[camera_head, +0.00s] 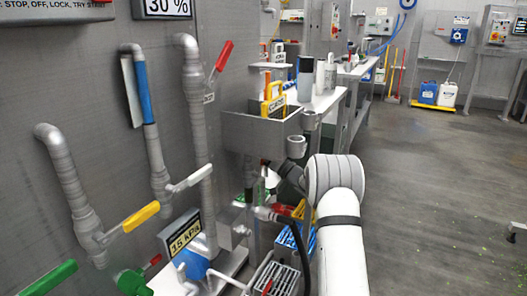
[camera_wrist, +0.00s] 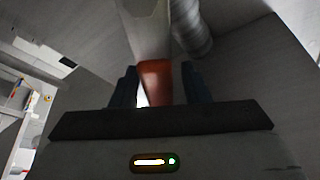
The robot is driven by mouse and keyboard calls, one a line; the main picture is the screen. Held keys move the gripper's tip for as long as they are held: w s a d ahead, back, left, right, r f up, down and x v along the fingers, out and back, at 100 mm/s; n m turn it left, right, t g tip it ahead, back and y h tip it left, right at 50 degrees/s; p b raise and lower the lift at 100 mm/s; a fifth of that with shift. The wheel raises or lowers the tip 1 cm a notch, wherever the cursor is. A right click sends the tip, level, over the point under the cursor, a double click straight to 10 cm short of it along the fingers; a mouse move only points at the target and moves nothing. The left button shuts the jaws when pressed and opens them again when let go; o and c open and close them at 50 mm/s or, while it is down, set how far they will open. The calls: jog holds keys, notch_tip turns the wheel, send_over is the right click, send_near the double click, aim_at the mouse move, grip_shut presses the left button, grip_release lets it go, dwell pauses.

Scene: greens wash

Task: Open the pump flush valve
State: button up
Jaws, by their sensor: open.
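In the wrist view my gripper (camera_wrist: 160,80) is open, with one dark finger on each side of an orange-red piece (camera_wrist: 155,76). This piece sits at the end of a pale grey bar, between the fingers; I cannot tell whether either finger touches it. In the head view my arm reaches left below the steel sink (camera_head: 262,130), and its gripper end is mostly hidden. A red handle (camera_head: 284,210) shows low beside the arm. No label naming the pump flush valve is readable, so I cannot tell for certain which handle belongs to it.
Other wall valves have a red handle (camera_head: 223,57), a white handle (camera_head: 189,179), a yellow handle (camera_head: 141,216) and a green handle (camera_head: 49,277). A 15 kPa display (camera_head: 181,236) stands low left. A black hose (camera_head: 302,245) hangs near my arm. Open floor lies right.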

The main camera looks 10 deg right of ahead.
jog(key=p+v, duration=0.2)
jog(key=v, duration=0.5)
jog(key=shift+s+d, duration=0.2)
jog(key=shift+s, duration=0.1)
jog(key=shift+f, duration=0.15)
